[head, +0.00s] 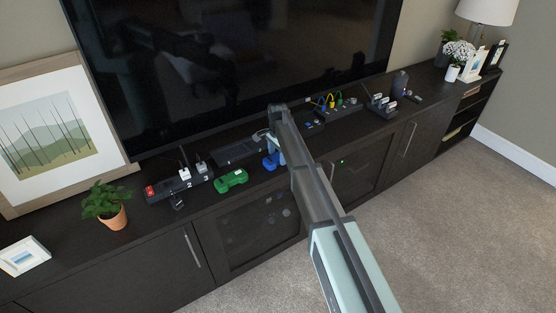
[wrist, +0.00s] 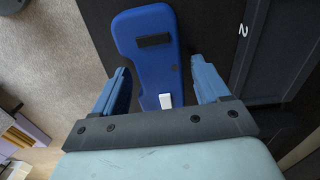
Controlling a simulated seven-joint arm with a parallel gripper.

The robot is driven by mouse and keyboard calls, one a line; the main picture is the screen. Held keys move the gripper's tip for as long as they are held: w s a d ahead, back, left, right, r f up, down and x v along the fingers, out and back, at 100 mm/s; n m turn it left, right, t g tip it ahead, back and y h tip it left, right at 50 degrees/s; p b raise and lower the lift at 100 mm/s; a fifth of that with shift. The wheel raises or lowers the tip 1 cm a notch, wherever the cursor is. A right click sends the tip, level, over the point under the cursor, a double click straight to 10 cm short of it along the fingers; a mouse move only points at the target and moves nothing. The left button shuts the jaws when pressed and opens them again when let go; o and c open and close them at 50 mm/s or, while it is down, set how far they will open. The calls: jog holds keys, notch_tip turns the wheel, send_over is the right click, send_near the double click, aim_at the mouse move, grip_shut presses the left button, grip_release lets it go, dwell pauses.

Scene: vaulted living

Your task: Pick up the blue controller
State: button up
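The blue controller (wrist: 150,62) lies on the dark cabinet top in the wrist view, with a dark slot across its upper part and a small white piece near its lower end. My gripper (wrist: 160,66) is open, with one blue finger on each side of the controller's lower end and a gap on both sides. I cannot tell its height above the cabinet. In the head view the blue controller (head: 268,162) shows only in part, beside my gripper (head: 272,142), and my arm hides the rest.
A green controller (head: 231,181) lies just left of the blue one. Power strips with plugs (head: 180,184) stand behind and to the left. A television (head: 230,65) rises behind. A potted plant (head: 105,206) stands on the left. The cabinet's front edge is close.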

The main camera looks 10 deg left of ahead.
jog(key=c, duration=1.1)
